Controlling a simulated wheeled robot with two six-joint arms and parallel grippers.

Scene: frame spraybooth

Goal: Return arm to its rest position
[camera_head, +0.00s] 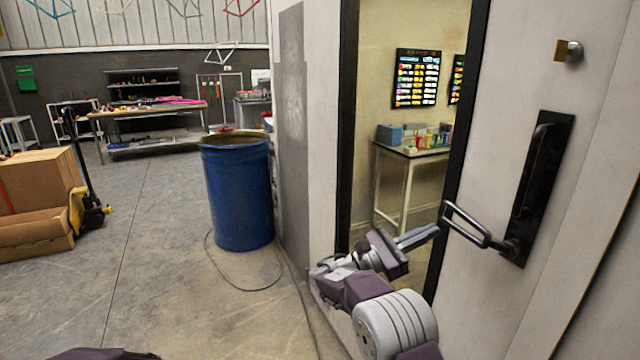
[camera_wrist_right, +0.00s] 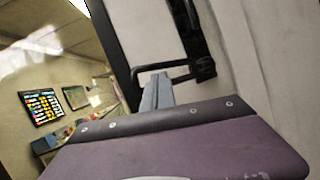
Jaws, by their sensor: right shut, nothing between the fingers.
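My right gripper (camera_head: 432,232) reaches in from the bottom right in the head view. Its fingers are together with nothing between them. The fingertips are close to the black looped door handle (camera_head: 467,224) on the pale door; I cannot tell whether they touch it. In the right wrist view the grey fingers (camera_wrist_right: 156,92) point toward the same black handle (camera_wrist_right: 170,73). My left gripper is not in view; only a dark piece of my own body shows at the bottom left of the head view.
A blue barrel (camera_head: 238,195) stands left of the booth wall, with a cable (camera_head: 245,288) on the floor. Cardboard boxes (camera_head: 38,185) and a yellow pallet jack (camera_head: 90,215) stand at the left. A doorway opening shows a small table (camera_head: 410,152).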

